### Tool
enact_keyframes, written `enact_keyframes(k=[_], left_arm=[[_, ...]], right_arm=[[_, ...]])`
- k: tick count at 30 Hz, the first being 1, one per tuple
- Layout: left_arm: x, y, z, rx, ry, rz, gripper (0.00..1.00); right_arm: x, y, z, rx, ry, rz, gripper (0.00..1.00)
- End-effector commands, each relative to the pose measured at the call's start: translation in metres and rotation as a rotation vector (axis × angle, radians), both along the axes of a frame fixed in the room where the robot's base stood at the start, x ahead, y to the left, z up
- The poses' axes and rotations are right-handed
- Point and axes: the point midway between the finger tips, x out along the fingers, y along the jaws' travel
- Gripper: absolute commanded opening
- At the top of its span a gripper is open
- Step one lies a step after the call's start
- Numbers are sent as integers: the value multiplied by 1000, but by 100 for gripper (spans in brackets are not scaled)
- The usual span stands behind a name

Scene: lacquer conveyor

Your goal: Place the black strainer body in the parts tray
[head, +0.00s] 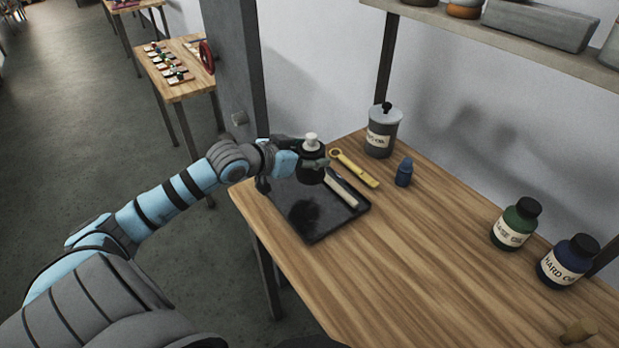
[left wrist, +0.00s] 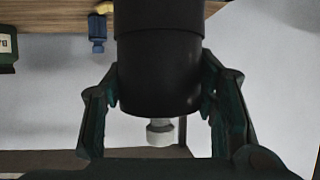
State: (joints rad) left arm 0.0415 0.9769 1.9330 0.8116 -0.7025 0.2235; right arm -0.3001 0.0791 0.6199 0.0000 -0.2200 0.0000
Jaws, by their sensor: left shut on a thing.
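The black strainer body (head: 311,175) is a dark cylinder with a pale stem and knob on top. My left gripper (head: 299,161) is shut on it and holds it over the dark parts tray (head: 322,236), with its shadow on the tray floor. In the left wrist view the strainer body (left wrist: 160,70) sits between the two fingers of the left gripper (left wrist: 160,95), its white knob (left wrist: 160,132) towards the bottom of the picture. A pale bar (head: 341,188) lies in the right part of the tray. My right gripper is not in view.
A yellow wrench (head: 354,168), a grey labelled can (head: 382,132) and a small blue bottle (head: 404,172) stand or lie beyond the tray. Green (head: 515,224) and blue (head: 567,261) labelled jars stand at the right. The wooden tabletop (head: 400,260) between is clear.

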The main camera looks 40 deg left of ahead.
Motion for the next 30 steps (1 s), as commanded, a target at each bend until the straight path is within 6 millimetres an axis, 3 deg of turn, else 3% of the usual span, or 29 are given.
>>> enact_keyframes(k=[10, 20, 21, 24, 30], left_arm=[[0, -1, -61, -1, -1, 0, 15], [0, 0, -64, 2, -1, -1, 15], [0, 0, -65, 2, 0, -1, 56], [0, 0, -64, 2, 0, -1, 72], [0, 0, -64, 2, 0, -1, 73]], right_arm=[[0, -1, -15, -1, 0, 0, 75], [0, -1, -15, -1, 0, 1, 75], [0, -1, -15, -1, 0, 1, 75], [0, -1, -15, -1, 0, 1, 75], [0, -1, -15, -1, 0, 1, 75]])
